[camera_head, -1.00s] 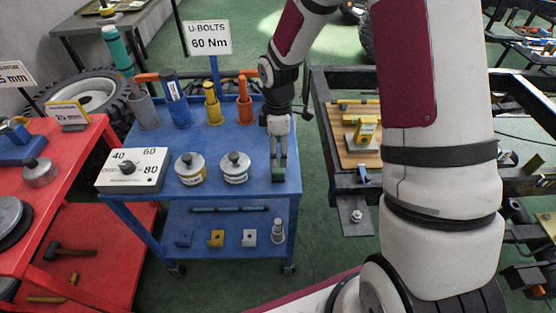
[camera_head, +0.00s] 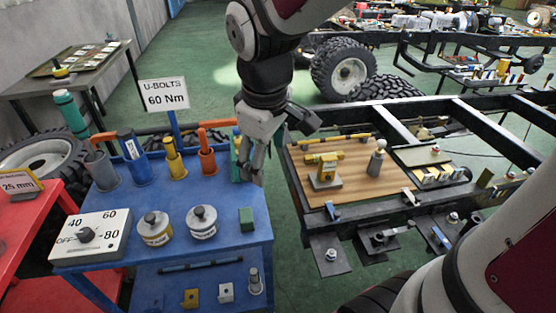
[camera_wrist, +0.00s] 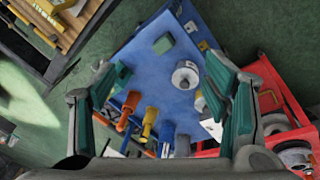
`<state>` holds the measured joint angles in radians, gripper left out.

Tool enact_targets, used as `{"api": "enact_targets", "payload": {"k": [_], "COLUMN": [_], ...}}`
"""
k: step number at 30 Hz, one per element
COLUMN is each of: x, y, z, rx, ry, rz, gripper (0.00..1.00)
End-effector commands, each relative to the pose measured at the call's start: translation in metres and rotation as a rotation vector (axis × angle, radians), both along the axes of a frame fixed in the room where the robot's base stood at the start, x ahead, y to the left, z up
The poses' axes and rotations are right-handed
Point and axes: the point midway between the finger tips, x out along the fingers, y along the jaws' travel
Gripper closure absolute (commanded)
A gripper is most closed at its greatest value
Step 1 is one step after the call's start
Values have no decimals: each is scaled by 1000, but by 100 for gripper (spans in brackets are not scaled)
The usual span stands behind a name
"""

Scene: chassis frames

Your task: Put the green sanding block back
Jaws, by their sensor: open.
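The green sanding block (camera_head: 246,218) sits on the blue cart's top (camera_head: 226,203), near its right edge, right of two round weights. In the wrist view the green block (camera_wrist: 163,44) lies on the blue top, ahead of and apart from my fingers. My gripper (camera_head: 252,180) is above the cart's right back part, beyond the block. In the wrist view my gripper (camera_wrist: 168,95) has its green-padded fingers spread wide, with nothing held between them.
On the cart stand a dial box (camera_head: 91,236), two weights (camera_head: 202,222) and several holders with coloured handles (camera_head: 206,158). A black frame with a wooden board (camera_head: 350,175) stands right of the cart. A red table (camera_head: 38,225) stands left.

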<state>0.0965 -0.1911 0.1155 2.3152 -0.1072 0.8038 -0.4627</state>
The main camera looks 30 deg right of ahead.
Motion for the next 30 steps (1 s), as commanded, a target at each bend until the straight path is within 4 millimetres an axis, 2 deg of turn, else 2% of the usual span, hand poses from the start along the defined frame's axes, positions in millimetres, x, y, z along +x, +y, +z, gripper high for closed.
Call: {"api": "enact_targets", "payload": {"k": [1, 6, 12, 18, 30], "x": [-15, -65, -110, -128, -129], "y": [0, 3, 7, 9, 9], "z": [13, 36, 46, 46, 46], "rx": [15, 94, 196, 246, 249], "ry": [-36, -121, -188, -210, -209], "rz": [-56, -253, -427, -499, -504], "gripper": [30, 30, 30, 30, 30]}}
